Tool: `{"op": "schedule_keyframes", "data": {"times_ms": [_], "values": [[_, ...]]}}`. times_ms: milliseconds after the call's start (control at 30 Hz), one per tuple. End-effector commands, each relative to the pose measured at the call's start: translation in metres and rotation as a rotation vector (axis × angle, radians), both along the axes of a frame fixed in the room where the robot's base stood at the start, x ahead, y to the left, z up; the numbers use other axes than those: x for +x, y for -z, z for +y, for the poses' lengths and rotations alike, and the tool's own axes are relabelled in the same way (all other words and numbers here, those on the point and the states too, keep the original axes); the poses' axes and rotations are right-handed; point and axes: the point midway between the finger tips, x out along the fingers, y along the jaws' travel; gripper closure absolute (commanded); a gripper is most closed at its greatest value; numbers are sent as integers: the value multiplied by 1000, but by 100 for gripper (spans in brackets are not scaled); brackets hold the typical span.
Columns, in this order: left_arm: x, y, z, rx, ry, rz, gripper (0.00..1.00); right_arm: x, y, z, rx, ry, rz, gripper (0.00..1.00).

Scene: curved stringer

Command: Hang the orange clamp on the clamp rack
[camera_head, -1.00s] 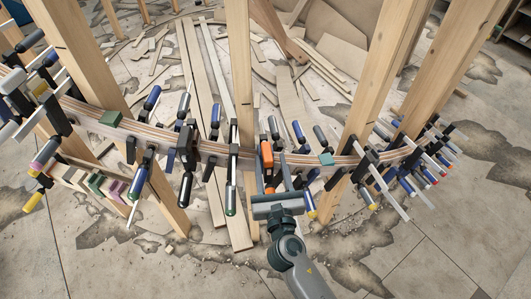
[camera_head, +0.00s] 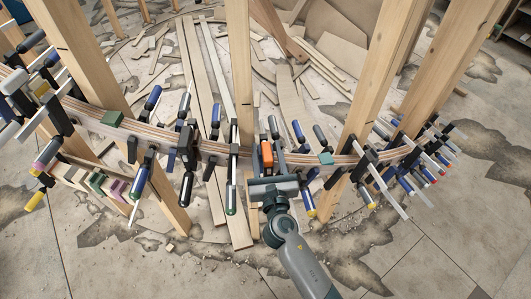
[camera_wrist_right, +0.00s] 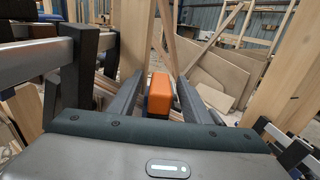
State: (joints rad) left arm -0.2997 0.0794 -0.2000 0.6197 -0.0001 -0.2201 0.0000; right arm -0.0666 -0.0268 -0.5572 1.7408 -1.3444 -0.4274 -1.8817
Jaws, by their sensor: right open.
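The orange clamp (camera_head: 267,153) is on the curved laminated stringer (camera_head: 222,150), near the middle of the head view. In the right wrist view the clamp's orange block (camera_wrist_right: 160,93) shows between the two fingers. My right gripper (camera_head: 270,168) is open, with its fingers reaching to either side of the orange part. It also shows in the right wrist view (camera_wrist_right: 160,98). I cannot tell whether the fingers touch the clamp. The clamp's lower end is hidden behind the gripper. My left gripper is not in view. No clamp rack can be clearly picked out.
Other clamps crowd the stringer on both sides, such as a dark one (camera_head: 188,146) at left and a blue-handled one (camera_head: 308,200) close at right. Wooden posts (camera_head: 239,70) rise through the stringer. Wood strips and offcuts (camera_head: 290,100) lie on the floor behind.

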Motion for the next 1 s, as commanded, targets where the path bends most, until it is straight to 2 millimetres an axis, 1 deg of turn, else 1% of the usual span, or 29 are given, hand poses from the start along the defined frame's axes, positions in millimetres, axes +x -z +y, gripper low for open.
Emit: {"op": "schedule_keyframes", "data": {"times_ms": [233,267,300,367,400,433,800,1000], "values": [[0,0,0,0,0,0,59,0,0,0,0,0,0,56],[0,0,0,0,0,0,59,0,0,0,0,0,0,63],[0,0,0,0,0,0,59,0,0,0,0,0,0,73],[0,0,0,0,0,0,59,0,0,0,0,0,0,87],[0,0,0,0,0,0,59,0,0,0,0,0,0,97],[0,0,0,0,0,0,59,0,0,0,0,0,0,100],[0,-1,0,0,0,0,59,0,-3,0,0,0,-3,100],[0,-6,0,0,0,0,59,0,-13,0,2,1,-5,100]]}}
